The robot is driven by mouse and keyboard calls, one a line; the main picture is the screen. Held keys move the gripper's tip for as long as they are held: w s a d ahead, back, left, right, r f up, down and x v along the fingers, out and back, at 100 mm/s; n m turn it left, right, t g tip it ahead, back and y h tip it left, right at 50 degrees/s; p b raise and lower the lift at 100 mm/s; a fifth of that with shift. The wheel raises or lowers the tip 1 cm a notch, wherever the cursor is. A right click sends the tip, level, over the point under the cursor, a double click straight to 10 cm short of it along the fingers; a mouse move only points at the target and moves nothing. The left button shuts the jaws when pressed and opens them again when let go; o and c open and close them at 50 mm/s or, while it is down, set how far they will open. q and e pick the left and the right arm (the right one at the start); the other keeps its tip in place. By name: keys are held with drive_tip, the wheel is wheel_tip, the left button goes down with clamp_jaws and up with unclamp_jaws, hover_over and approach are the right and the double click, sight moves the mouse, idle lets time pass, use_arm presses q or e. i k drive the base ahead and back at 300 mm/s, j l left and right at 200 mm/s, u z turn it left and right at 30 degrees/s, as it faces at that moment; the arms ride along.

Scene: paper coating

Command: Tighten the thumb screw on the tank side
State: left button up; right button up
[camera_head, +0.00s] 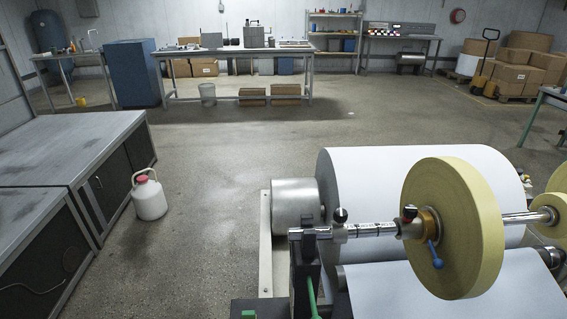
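A paper coating machine fills the lower right, with a large white paper roll (375,185). In front of it a shaft (372,229) carries a pale yellow disc-shaped roll (445,230). A brass collar (431,222) sits against the disc's left face. A small black and red knob (408,213) stands at the collar, and a blue lever (435,254) hangs below it. Another dark round knob (340,215) stands at the shaft's left end. I cannot tell which one is the thumb screw, or how tight any is. Neither of my grippers shows.
A metal cylinder (294,204) sits left of the paper roll. A white jug with a red cap (149,196) stands on the floor beside grey-topped cabinets (70,145). A second yellow roll (555,205) is at the right edge. The floor behind the machine is open; workbenches (235,52) stand farther back.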

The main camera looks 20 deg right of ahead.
sight(410, 211)
drive_tip(key=z, duration=1.2)
